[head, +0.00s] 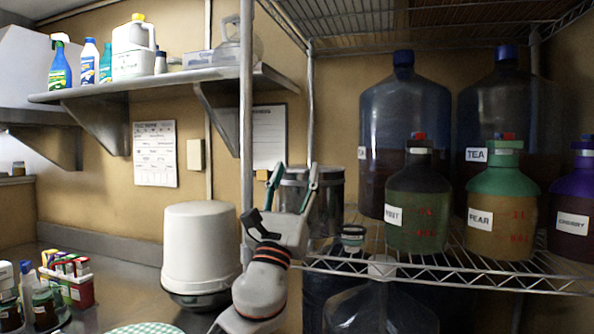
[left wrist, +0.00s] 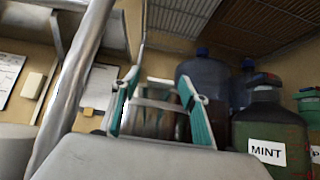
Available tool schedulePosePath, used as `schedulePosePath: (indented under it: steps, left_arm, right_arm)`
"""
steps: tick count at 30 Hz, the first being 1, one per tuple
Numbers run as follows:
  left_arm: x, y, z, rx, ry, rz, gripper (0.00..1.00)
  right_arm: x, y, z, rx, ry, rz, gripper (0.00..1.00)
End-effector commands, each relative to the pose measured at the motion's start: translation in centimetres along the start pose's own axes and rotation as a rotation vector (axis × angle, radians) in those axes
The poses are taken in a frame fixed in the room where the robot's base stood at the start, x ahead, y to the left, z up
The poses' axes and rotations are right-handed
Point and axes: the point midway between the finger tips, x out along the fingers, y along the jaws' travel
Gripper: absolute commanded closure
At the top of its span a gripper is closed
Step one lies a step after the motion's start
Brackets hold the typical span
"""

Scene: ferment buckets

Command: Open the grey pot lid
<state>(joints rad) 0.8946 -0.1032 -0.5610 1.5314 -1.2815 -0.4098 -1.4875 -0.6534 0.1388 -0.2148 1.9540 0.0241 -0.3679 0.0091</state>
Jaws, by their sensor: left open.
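The grey metal pot (head: 328,208) stands at the left end of the wire shelf, partly hidden behind my left gripper. Its lid (head: 330,173) shows as a pale rim at the top; whether it is fully seated I cannot tell. My left gripper (head: 293,172) points up in front of the pot with its teal fingers spread and nothing held. In the left wrist view, the pot (left wrist: 152,122) shows between the open fingers of the left gripper (left wrist: 157,85), apparently beyond them. Contact with the lid cannot be made out. My right gripper is out of view.
A metal shelf post (head: 246,110) stands close to the left of my gripper. Labelled jugs, including a green one (head: 418,205), stand right of the pot on the wire shelf (head: 455,267). A white bucket (head: 200,245) sits on the counter to the left.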

Motion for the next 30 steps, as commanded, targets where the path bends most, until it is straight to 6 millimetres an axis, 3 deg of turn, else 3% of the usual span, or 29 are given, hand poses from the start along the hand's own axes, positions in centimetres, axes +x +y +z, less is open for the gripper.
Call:
schedulePosePath:
  steps: [4, 13, 14, 18, 19, 30]
  left_arm:
    - [1.1, -0.1, 0.0, -0.001, 0.000, -0.001, 0.56]
    - [1.4, 0.0, 0.0, -0.002, 0.001, -0.001, 0.56]
    - [1.4, 0.0, 0.0, -0.002, 0.001, -0.001, 0.61]
    - [1.4, 0.0, 0.0, -0.002, 0.001, 0.000, 0.97]
    - [1.4, 0.0, 0.0, -0.002, 0.001, 0.000, 1.00]
    - [2.4, 0.3, -0.4, 0.002, -0.004, -0.002, 1.00]
  right_arm:
    - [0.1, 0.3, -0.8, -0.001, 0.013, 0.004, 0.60]
    - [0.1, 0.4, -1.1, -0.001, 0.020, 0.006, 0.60]
    - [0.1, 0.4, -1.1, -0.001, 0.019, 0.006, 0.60]
    - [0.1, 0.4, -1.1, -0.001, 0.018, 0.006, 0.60]
    - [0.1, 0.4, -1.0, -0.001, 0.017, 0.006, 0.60]
    - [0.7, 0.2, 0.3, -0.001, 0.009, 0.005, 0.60]
